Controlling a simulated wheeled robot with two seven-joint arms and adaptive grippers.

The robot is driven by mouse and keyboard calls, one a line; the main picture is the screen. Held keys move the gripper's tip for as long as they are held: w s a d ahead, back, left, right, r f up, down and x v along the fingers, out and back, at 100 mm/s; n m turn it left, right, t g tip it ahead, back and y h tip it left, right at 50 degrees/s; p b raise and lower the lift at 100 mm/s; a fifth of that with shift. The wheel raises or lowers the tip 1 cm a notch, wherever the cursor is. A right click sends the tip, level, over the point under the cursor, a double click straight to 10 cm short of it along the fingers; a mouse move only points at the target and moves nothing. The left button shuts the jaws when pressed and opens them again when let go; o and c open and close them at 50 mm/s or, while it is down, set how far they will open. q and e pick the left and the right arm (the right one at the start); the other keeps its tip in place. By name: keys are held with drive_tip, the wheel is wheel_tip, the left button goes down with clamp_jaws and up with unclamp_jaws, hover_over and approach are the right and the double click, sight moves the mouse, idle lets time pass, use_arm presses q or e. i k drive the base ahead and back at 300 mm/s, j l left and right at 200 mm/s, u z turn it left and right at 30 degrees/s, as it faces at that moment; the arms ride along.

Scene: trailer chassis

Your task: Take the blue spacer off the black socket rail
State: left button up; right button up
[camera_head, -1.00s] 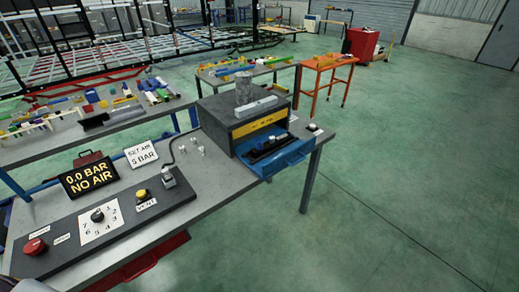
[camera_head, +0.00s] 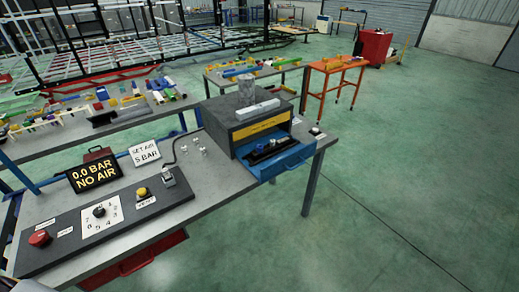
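A blue drawer (camera_head: 292,163) stands pulled out of the dark grey cabinet (camera_head: 222,118) on the workbench. A black rail (camera_head: 268,152) lies in the open drawer, with several small parts on it. A small blue piece (camera_head: 262,147) shows at the left part of the rail; it looks like the blue spacer, but it is too small to tell how it sits. Neither of my grippers is in view.
A control panel (camera_head: 120,222) with a red button, a dial and a yellow button lies on the bench (camera_head: 215,180). A "0.0 BAR NO AIR" display (camera_head: 94,174) stands behind it. An orange table (camera_head: 335,68) is farther back. Green floor (camera_head: 420,170) is clear on the right.

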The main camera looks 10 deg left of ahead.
sight(258, 147)
drive_tip(key=i+l+u, duration=0.1)
drive_tip(key=l+u, duration=0.25)
drive_tip(key=l, duration=0.45)
drive_tip(key=l+u, duration=0.4)
drive_tip(key=l, duration=0.35)
drive_tip(key=k+l+u, duration=0.15)
drive_tip(key=l+u, duration=0.2)
drive_tip(key=l, duration=0.4)
